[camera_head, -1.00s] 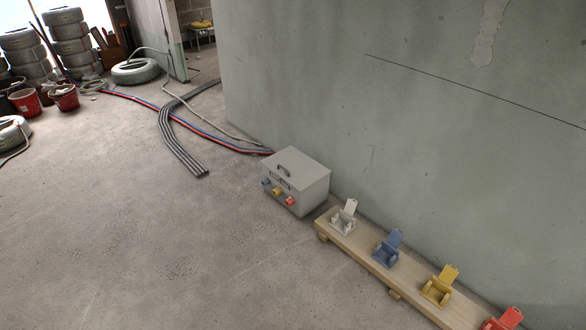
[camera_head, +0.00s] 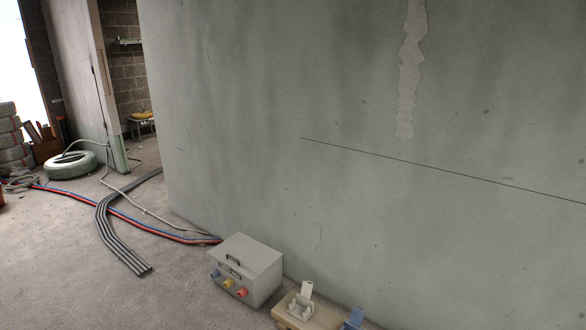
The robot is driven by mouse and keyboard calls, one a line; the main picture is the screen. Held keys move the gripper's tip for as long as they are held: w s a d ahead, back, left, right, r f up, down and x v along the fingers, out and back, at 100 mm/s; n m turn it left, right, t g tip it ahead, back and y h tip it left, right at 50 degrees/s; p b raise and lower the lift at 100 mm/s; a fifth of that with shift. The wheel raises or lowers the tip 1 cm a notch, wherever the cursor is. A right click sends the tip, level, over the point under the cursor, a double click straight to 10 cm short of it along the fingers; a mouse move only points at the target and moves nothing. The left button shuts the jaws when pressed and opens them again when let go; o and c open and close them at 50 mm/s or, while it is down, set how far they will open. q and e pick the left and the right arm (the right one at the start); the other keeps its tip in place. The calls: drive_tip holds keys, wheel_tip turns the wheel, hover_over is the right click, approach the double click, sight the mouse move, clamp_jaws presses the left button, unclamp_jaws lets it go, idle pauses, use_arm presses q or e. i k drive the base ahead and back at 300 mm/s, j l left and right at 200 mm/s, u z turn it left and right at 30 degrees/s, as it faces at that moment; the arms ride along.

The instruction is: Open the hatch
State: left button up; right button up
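A light grey box (camera_head: 262,272) stands on the floor against the wall. I cannot tell whether this box bears the hatch. Neither of my grippers is in view.
A low wooden bench (camera_head: 325,318) with a white open-lidded socket (camera_head: 301,303) and a blue one (camera_head: 353,320) stands right of the box. Grey conduits (camera_head: 112,232) and red and blue hoses (camera_head: 150,224) lie on the floor at left. The green wall (camera_head: 350,100) fills the right. Floor at lower left is clear.

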sight(249, 258)
drive_tip(key=i+j+z, duration=0.8)
drive_tip(key=j, duration=0.2)
drive_tip(key=k, duration=0.05)
